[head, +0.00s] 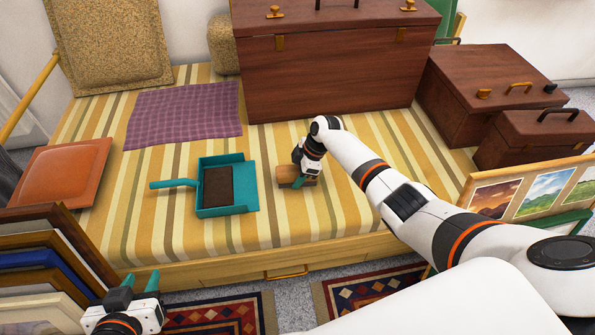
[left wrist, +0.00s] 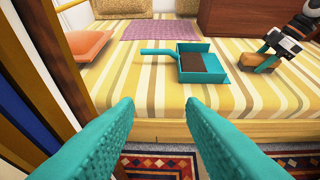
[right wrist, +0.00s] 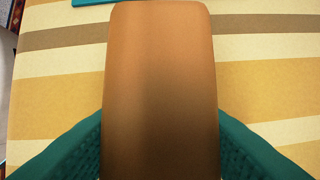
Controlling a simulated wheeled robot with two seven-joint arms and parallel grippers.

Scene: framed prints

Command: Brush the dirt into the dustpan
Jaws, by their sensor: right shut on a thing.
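A teal dustpan (head: 245,172) lies on the striped bed cover, its handle to the left. It also shows in the left wrist view (left wrist: 216,73). A flat dark brown patch (head: 218,186), which looks like dirt, is inside the pan. A wooden brush (head: 290,173) is on the cover just right of the pan, apart from it. My right gripper (head: 298,169) is shut on the brush, whose brown top (right wrist: 160,90) fills the middle of the right wrist view. The brush's underside is hidden. My left gripper (head: 140,282) is open and empty, in front of the bed at the lower left.
A folded purple cloth (head: 185,113) and an orange cushion (head: 62,172) lie on the bed. A large wooden chest (head: 330,65) stands behind the brush. Framed prints lean at the lower left and right. The cover in front of the pan is clear.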

